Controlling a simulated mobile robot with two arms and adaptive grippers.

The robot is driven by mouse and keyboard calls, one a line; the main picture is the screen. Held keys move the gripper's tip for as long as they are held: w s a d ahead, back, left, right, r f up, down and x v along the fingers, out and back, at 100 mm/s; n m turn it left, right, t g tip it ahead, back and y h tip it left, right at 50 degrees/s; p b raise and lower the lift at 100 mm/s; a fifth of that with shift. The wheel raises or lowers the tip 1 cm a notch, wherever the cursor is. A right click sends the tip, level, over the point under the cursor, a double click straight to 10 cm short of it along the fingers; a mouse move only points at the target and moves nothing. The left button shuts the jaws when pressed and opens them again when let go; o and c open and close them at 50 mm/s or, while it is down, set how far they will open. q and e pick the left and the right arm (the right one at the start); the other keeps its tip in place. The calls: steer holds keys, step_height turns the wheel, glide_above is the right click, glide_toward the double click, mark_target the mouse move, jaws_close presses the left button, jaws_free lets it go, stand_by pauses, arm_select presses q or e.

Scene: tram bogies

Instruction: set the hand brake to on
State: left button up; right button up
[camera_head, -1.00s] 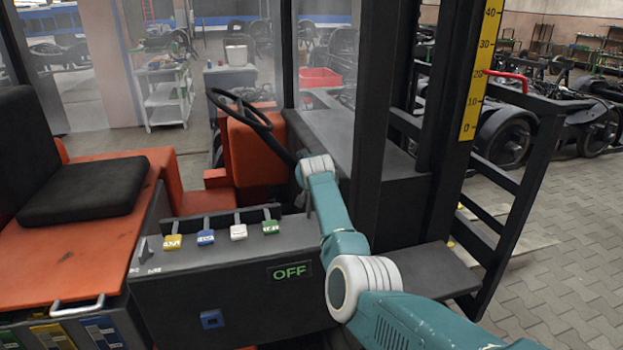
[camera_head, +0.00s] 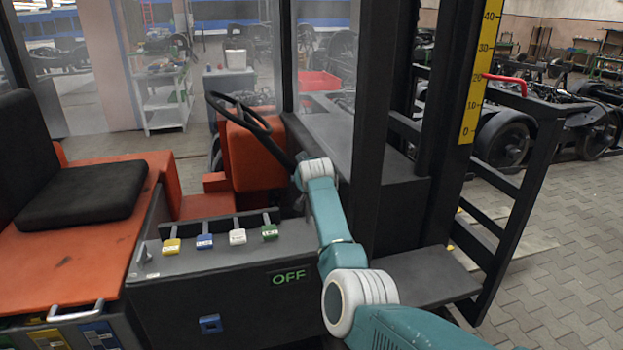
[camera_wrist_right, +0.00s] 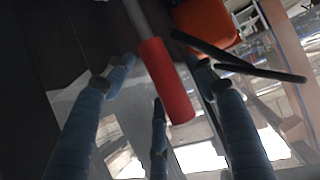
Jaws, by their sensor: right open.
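A lever with a red cylindrical grip (camera_wrist_right: 167,80) and a grey rod shows in the right wrist view; it looks like the hand brake lever. My right gripper (camera_wrist_right: 160,72) is open, with its blue fingers spread on both sides of the red grip and a third finger below. I cannot tell if any finger touches it. In the head view my right arm reaches forward into the cab by the steering wheel (camera_head: 240,112); its gripper and the lever are hidden there. A green OFF sign (camera_head: 289,278) shows on the dark side panel. My left gripper is not in view.
Several small coloured levers, among them a yellow one (camera_head: 172,244), stand on the console. A black seat (camera_head: 80,197) is at the left. A dark mast post (camera_head: 372,120) rises close beside my right arm. Paved floor (camera_head: 570,240) is free at the right.

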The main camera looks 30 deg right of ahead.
steer(key=v, duration=1)
steer(key=shift+s+r, duration=0.15)
steer(key=shift+s, duration=0.1)
steer(key=shift+a, duration=0.15)
